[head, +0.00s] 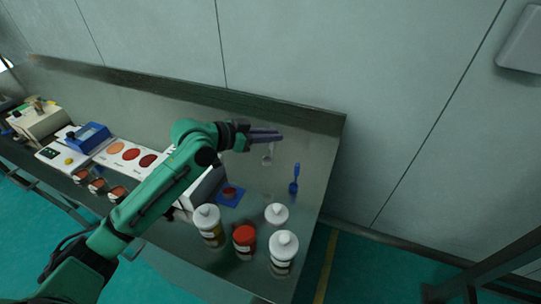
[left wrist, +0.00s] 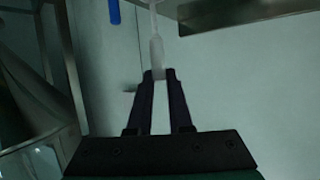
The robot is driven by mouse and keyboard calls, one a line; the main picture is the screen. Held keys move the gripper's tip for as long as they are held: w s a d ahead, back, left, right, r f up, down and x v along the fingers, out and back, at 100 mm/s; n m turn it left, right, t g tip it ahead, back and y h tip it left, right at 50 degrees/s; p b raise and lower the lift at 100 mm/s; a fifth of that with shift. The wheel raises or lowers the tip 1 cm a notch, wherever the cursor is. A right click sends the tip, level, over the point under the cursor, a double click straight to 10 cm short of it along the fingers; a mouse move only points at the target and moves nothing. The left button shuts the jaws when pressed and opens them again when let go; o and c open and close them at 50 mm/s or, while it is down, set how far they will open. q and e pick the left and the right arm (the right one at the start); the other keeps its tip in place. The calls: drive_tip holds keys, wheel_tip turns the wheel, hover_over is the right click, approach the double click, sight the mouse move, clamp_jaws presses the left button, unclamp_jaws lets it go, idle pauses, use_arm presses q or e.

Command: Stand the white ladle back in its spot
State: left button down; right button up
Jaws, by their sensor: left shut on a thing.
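My left gripper (head: 280,134) is shut on the white ladle (head: 268,158) above the back right of the steel table. In the head view the ladle hangs below the fingers, looking pale and thin against the table. In the left wrist view the fingertips (left wrist: 159,74) close on the end of its pale handle (left wrist: 157,50). The ladle's far part runs out of the top of that view. A blue ladle-like tool (head: 294,180) stands upright to the right of it. I cannot make out the white ladle's spot. My right gripper is not in view.
White-capped bottles (head: 209,225) (head: 282,253) and a red-brown jar (head: 244,241) stand at the table's front right. A blue mat (head: 230,195) with a small dish lies behind them. A white panel with coloured discs (head: 131,154) is at left. The wall rises behind the table.

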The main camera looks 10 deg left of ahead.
sight(271, 157)
use_arm(q)
wheel_tip(271, 157, down, 4)
drive_tip(key=shift+w+d+r, duration=0.15)
drive_tip(key=shift+r, duration=0.1)
drive_tip(key=f+p, duration=0.1)
drive_tip(key=f, duration=0.3)
drive_tip(key=shift+a+f, duration=0.1)
drive_tip(key=shift+a, duration=0.1)
drive_tip(key=shift+d+f, duration=0.1)
drive_tip(key=shift+f, duration=0.15)
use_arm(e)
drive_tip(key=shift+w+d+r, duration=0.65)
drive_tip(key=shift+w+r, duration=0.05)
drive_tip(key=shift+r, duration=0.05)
use_arm(q)
drive_tip(key=shift+f, duration=0.2)
drive_tip(key=c, duration=0.9)
unclamp_jaws()
drive_tip(key=shift+r, duration=0.1)
drive_tip(key=shift+c, duration=0.2)
drive_tip(key=shift+o, duration=0.5)
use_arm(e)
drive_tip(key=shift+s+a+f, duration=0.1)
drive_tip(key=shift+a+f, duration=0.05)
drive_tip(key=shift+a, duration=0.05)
